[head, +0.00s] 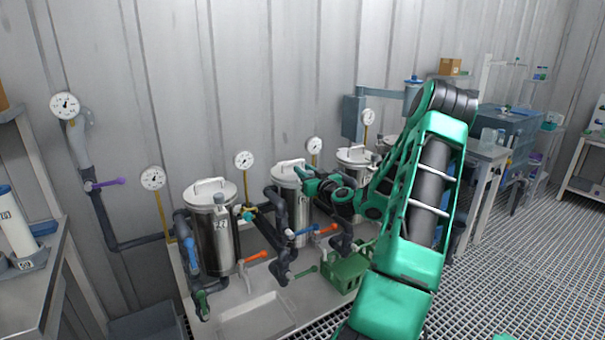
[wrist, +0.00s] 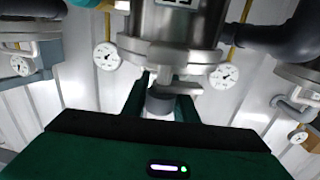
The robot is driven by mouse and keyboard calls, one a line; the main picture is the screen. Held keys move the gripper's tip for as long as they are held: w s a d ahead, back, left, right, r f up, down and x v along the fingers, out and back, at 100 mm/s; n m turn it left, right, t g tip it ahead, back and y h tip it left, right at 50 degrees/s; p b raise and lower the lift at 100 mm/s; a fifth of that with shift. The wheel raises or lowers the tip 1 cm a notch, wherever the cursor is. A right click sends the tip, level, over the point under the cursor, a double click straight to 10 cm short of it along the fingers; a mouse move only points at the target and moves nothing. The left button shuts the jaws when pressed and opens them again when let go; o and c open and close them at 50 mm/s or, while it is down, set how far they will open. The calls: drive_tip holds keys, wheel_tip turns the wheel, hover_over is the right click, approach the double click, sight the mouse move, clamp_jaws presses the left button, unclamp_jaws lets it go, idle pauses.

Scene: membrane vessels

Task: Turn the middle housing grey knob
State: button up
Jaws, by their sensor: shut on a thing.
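The steel housing (head: 287,186) that my gripper (head: 308,184) reaches is a lidded cylinder in the row along the wall. In the wrist view its steel body (wrist: 178,22) and flange (wrist: 170,52) fill the top centre. A grey knob (wrist: 160,103) shows just past the flange, between the two green fingers of my gripper (wrist: 160,108). The fingers are shut on the knob from both sides. In the head view the knob is hidden behind my gripper and wrist.
Another steel housing (head: 214,235) stands to the left and one (head: 354,160) to the right. Dark pipes (head: 276,230), an orange-handled valve (head: 255,257) and a green crate (head: 346,272) crowd the front. Gauges (head: 243,161) stand behind. The grated floor at right is open.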

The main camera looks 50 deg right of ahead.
drive_tip(key=shift+w+a+n+t+y, duration=0.1)
drive_tip(key=shift+a+n+t+y, duration=0.15)
drive_tip(key=shift+n+y, duration=0.85)
drive_tip(key=shift+a+n+t+y, duration=0.25)
drive_tip(key=shift+n+y, duration=0.35)
drive_tip(key=shift+y, duration=0.9)
drive_tip(key=shift+a, duration=0.1)
drive_tip(key=o, duration=1.1)
drive_tip(key=shift+c, duration=0.2)
drive_tip(key=s, duration=1)
drive_tip(key=shift+s, duration=0.35)
drive_tip(key=shift+a, duration=0.1)
